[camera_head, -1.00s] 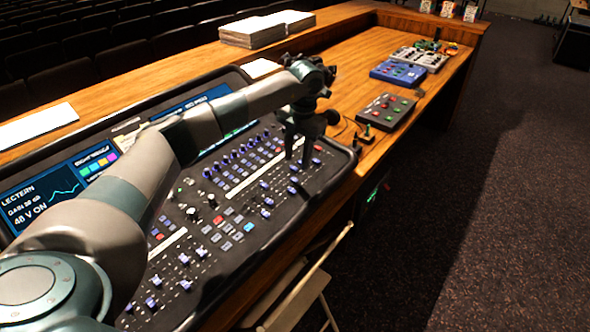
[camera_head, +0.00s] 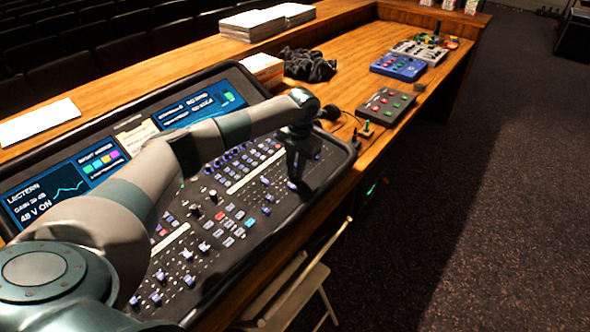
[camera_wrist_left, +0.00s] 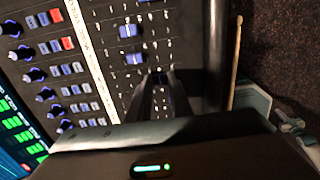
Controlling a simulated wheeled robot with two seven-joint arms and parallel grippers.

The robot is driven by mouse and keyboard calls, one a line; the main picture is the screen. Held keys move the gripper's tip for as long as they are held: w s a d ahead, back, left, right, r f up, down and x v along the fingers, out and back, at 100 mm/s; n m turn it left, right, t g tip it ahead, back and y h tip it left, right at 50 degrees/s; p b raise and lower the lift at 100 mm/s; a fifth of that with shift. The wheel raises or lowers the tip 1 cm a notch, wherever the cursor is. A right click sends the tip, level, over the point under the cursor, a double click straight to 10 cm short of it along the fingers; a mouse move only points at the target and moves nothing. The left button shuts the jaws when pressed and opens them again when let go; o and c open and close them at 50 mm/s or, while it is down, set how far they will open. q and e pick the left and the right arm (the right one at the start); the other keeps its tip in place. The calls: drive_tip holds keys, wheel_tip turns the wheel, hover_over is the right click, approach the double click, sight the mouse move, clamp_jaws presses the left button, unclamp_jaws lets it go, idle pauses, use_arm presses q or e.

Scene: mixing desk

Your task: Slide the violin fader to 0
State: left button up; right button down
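The mixing desk (camera_head: 245,225) fills the lower left of the head view, with rows of blue-capped faders and knobs. My left gripper (camera_head: 295,183) points down at the right part of the desk, close to the panel. In the left wrist view its dark fingers (camera_wrist_left: 160,85) reach over the fader area, and I cannot tell whether they are apart or touch a cap. Two blue fader caps show beyond them, one nearer (camera_wrist_left: 133,58) and one farther (camera_wrist_left: 126,31). No label reads as violin, so I cannot tell which fader it is. My right gripper is not in view.
The desk screens (camera_head: 70,185) stand along its back edge. A black microphone-like object (camera_head: 331,113), a grey button box (camera_head: 387,106) and a blue box (camera_head: 398,68) lie to the right on the wooden table. A folding chair (camera_head: 300,295) stands in front.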

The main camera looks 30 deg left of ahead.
sight(281, 170)
use_arm(q)
clamp_jaws()
drive_tip(key=shift+a+b, duration=0.4)
drive_tip(key=a+b, duration=0.2)
drive_tip(key=a, duration=0.1)
drive_tip(key=shift+w+a+r, duration=0.1)
drive_tip(key=shift+w+a, duration=0.1)
drive_tip(key=shift+a, duration=0.05)
drive_tip(key=shift+a+r, duration=0.2)
drive_tip(key=shift+a, duration=0.3)
drive_tip(key=o, duration=0.7)
unclamp_jaws()
drive_tip(key=shift+o, duration=0.2)
drive_tip(key=shift+r, duration=0.15)
